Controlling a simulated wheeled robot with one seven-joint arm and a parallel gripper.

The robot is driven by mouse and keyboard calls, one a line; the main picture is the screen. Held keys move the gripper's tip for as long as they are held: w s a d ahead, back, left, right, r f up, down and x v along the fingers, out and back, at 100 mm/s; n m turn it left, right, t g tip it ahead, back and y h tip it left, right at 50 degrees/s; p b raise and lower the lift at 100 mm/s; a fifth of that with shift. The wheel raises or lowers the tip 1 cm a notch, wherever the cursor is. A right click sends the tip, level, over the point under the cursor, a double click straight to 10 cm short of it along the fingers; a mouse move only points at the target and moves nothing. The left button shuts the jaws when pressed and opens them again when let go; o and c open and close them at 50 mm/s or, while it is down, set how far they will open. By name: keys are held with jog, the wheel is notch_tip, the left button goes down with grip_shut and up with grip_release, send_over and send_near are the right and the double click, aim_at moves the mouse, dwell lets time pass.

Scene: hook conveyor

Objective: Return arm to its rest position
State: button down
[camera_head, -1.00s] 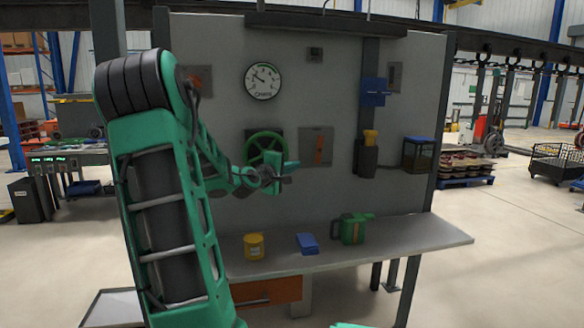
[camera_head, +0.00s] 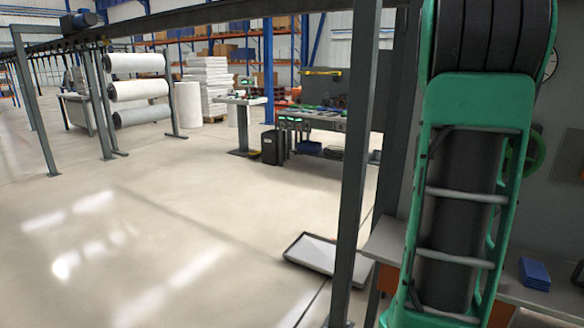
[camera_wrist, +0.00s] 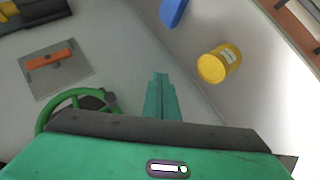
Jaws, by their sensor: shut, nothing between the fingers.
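My gripper (camera_wrist: 162,98) shows in the wrist view with its green fingers together and nothing between them. It hangs in free space, touching nothing that I can see. In the head view my green arm stands upright at the right, and my gripper is hidden there. The green handwheel (camera_wrist: 78,104) on the panel is left of the fingers in the wrist view, partly covered by my gripper's body. Part of the handwheel also shows behind my arm in the head view (camera_head: 535,152).
A grey post (camera_head: 355,170) stands left of my arm, near a floor tray (camera_head: 313,254). Open floor lies left.

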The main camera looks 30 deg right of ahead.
jog(key=w+a+f+t+y, duration=0.1)
jog(key=w+a+f+y, duration=0.1)
jog(key=a, duration=0.5)
jog(key=w+a+f+t+y, duration=0.1)
jog(key=w+a+f+y, duration=0.15)
jog(key=a, duration=0.45)
jog(key=w+a+f+t+y, duration=0.1)
jog(key=w+a+y, duration=0.15)
jog(key=a, duration=0.45)
jog(key=s+a+y, duration=0.2)
jog(key=a, duration=0.8)
jog(key=s+a+n+g+y, duration=0.1)
jog(key=s+a+y, duration=0.1)
jog(key=a, duration=0.9)
jog(key=shift+s+a+f, duration=0.25)
jog(key=shift+s+a, duration=0.05)
jog(key=shift+s, duration=0.15)
